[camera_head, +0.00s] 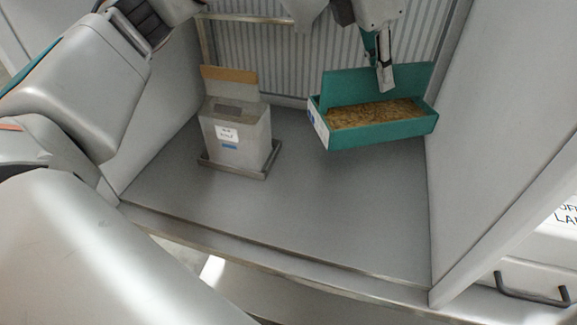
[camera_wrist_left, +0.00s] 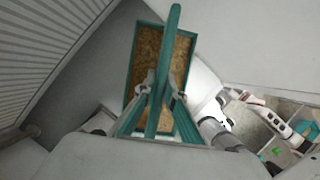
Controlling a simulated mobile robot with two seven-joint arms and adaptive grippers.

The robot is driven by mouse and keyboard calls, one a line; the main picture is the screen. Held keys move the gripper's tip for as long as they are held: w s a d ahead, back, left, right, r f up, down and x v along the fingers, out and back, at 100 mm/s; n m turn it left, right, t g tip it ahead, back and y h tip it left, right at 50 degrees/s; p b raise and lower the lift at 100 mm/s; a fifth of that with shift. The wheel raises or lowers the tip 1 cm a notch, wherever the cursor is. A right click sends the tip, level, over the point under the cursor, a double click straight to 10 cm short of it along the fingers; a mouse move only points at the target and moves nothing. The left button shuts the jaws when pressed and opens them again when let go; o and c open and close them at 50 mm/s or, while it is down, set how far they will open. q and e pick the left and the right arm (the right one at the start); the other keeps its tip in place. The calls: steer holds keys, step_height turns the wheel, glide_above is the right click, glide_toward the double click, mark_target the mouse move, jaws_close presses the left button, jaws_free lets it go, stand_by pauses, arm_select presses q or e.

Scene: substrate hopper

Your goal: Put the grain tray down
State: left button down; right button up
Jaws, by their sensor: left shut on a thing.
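The grain tray (camera_head: 413,131) is a teal box with a tall back panel, filled with golden-brown grain. It is at the right of the enclosure in the head view. My left gripper (camera_head: 385,80) is shut on the upright panel of the tray. In the left wrist view the panel runs between the two fingers (camera_wrist_left: 158,98), with the grain on both sides of it. The tray looks slightly turned and close over the grey floor. I cannot tell whether its underside touches. My right gripper is not in view.
A grey metal hopper (camera_head: 233,139) with a white label and an opened brown flap stands on a base plate, left of the tray. The grey floor (camera_head: 300,210) in front is clear. A side wall (camera_head: 490,130) is close at the tray's right; a ribbed wall (camera_head: 270,55) is behind.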

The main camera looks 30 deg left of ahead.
arm_select(q)
steer(key=shift+w+a+r+n+t+y, duration=0.2)
steer(key=shift+a+r+n+t+y, duration=0.15)
steer(key=shift+r+n, duration=0.5)
steer(key=shift+a+f+n, duration=0.15)
steer(key=shift+f+n, duration=0.1)
steer(key=shift+n, duration=0.2)
step_height(320, 180, down, 20)
steer(key=b, duration=0.1)
steer(key=shift+r, duration=0.25)
steer(key=shift+f, duration=0.1)
steer(key=c, duration=2.2)
jaws_free()
steer(key=shift+o, duration=0.3)
